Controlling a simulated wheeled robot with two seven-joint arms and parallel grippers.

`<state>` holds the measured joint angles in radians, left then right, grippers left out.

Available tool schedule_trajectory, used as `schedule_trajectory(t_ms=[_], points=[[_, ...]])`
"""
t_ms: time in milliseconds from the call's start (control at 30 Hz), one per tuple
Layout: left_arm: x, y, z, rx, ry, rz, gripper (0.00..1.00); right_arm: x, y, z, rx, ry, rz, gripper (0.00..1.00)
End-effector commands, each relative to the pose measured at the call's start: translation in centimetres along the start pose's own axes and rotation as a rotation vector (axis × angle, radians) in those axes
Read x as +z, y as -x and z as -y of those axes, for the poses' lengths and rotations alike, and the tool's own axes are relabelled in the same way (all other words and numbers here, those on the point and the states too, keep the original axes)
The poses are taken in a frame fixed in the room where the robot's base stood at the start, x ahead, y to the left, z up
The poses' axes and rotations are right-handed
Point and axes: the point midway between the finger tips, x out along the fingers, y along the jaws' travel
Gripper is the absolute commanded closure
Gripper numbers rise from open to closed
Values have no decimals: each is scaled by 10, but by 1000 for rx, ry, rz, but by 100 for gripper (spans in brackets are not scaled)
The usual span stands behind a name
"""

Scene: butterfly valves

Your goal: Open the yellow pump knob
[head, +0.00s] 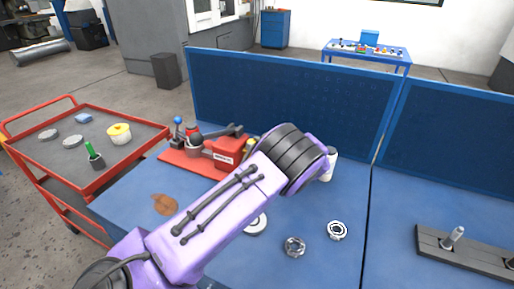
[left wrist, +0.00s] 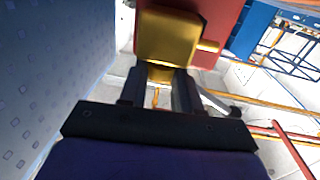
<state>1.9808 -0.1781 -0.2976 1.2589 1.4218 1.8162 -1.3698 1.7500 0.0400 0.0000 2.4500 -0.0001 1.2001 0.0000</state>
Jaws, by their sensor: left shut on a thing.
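The yellow knob (left wrist: 168,38) shows at the top middle of the left wrist view, with a red body (left wrist: 215,25) behind it. My left gripper (left wrist: 160,78) is shut on the knob's near, narrow part, one dark finger on either side. In the head view my purple left arm reaches across the blue table, and its wrist hides the gripper and the knob. A red device with a lettered block (head: 229,152) stands beside the arm on a red base; I cannot tell whether it is the pump. My right gripper is not in view.
A blue panel (head: 290,100) rises behind the blue table (head: 310,265). Metal rings (head: 337,230) lie right of my arm. A red cart (head: 70,120) with a yellow pot (head: 119,134) stands at left. A grey block with metal posts (head: 462,249) is at right.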

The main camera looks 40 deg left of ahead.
Motion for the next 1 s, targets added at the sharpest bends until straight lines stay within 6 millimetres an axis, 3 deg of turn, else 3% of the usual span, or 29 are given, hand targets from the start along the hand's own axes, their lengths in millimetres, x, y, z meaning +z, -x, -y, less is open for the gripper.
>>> schedule_trajectory(t_ms=[67,400,800,1000], points=[[0,0,0,1,-1,1,57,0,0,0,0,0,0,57],[2,5,0,3,0,0,57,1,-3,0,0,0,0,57],[4,90,0,3,1,0,57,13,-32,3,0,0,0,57],[1,106,0,1,-1,0,57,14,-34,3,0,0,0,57]])
